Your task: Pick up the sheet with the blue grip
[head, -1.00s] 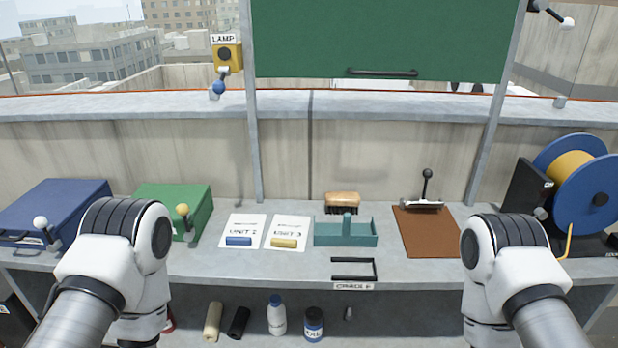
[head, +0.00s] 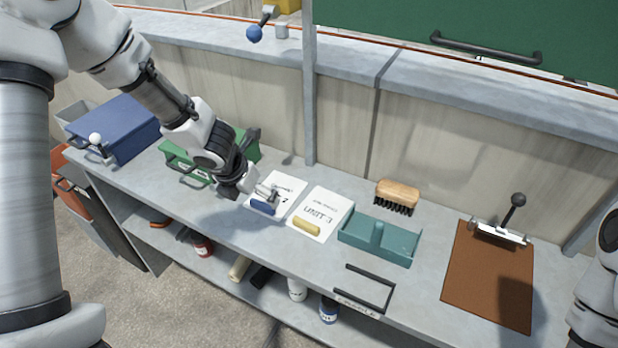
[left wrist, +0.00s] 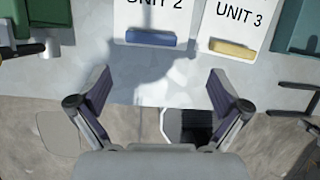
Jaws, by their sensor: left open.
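The sheet with the blue grip (head: 290,186) lies flat on the grey bench. Its blue grip (head: 261,208) is on the edge nearest me. In the left wrist view the sheet (left wrist: 136,18) reads UNIT 2, and its blue grip (left wrist: 150,39) is ahead of the jaws, slightly left of centre. My left gripper (head: 262,191) is open and empty above this sheet, partly covering it in the head view. Its spread fingers (left wrist: 159,92) show in the left wrist view, apart from the grip. My right gripper is out of view; only part of the right arm shows.
The UNIT 3 sheet (head: 329,204) with a yellow grip (head: 306,226) lies just right. Beyond it are a teal tray (head: 400,252), a brush (head: 397,194), a black cradle (head: 367,285) and a brown clipboard (head: 487,280). Green (head: 245,150) and blue (head: 118,125) boxes stand left.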

